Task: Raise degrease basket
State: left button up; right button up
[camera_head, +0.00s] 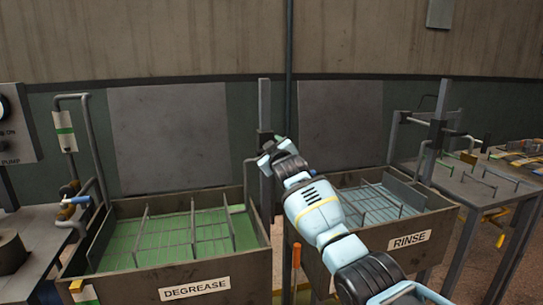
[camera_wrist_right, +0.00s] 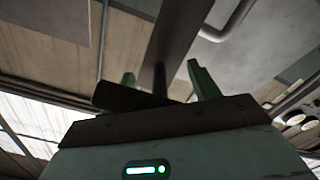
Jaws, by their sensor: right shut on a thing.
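The degrease basket (camera_head: 190,226) is a grey wire rack sitting low in the green liquid of the tank labelled DEGREASE (camera_head: 200,282). A grey upright post (camera_head: 264,100) stands at that tank's right side, with a dark collar (camera_head: 264,135) on it. My right gripper (camera_head: 268,152) is at the post just below the collar, shut on a dark handle. In the right wrist view the green fingers (camera_wrist_right: 166,82) stand on either side of the dark handle (camera_wrist_right: 160,78), with the post running up behind. The exact contact is partly hidden. My left gripper is not in view.
The RINSE tank (camera_head: 409,240) with its own wire rack stands to the right, partly behind my right arm. An orange-handled lever (camera_head: 296,255) is between the tanks. Pipes and a blue-handled valve (camera_head: 76,200) are at the left. A bench (camera_head: 470,185) stands far right.

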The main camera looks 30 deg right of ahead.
jog(key=shift+r, duration=0.55)
jog(key=o, duration=1.2)
jog(key=shift+o, duration=0.3)
jog(key=shift+d, duration=0.1)
jog(key=shift+f, duration=0.1)
